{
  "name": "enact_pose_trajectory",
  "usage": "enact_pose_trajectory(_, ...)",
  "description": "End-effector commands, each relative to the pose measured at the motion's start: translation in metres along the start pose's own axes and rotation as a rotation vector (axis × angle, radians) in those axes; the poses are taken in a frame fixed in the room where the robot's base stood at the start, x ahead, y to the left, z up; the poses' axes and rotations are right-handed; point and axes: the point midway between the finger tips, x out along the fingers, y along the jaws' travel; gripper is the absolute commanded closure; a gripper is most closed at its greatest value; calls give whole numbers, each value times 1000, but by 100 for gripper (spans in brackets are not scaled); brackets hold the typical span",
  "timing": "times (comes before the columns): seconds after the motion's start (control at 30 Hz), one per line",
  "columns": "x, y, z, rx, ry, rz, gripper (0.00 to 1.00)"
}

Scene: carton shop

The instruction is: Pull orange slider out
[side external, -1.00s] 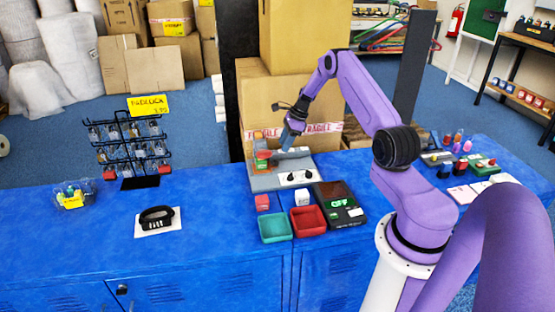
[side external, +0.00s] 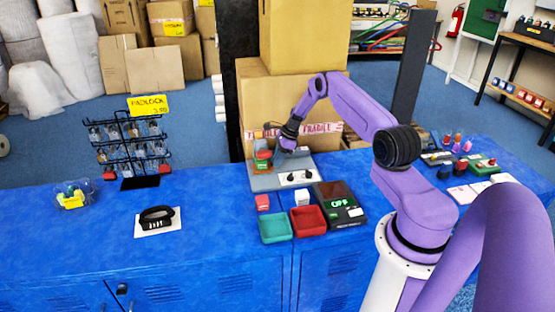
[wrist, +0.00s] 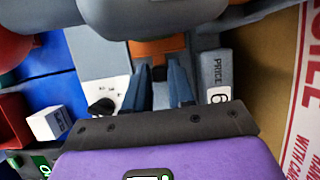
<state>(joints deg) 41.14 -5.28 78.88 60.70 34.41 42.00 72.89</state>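The orange slider (wrist: 158,48) shows in the wrist view as a flat orange piece, partly hidden behind a grey rounded part at the top. My gripper (wrist: 158,70) is below it in that view. Its two blue-grey fingers are apart, with a gap and a small dark piece showing between them. I cannot tell whether they touch anything. In the side view my gripper (side external: 279,154) is low over the grey panel (side external: 262,182), right beside the small stack of orange, green and red parts (side external: 262,155). The slider itself is too small there to single out surely.
Cartons (side external: 270,105) stand close behind. The left counter has free room.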

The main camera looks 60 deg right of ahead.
Motion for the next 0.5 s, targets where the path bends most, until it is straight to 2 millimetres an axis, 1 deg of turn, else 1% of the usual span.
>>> enact_pose_trajectory(0.03,0,0,0,0,0,0,94)
enact_pose_trajectory(0.07,0,0,0,0,0,0,100)
enact_pose_trajectory(0.27,-2,0,-3,1,0,0,100)
enact_pose_trajectory(0.37,-8,-1,-17,4,1,-1,100)
enact_pose_trajectory(0.5,-22,-1,-53,7,2,-3,100)
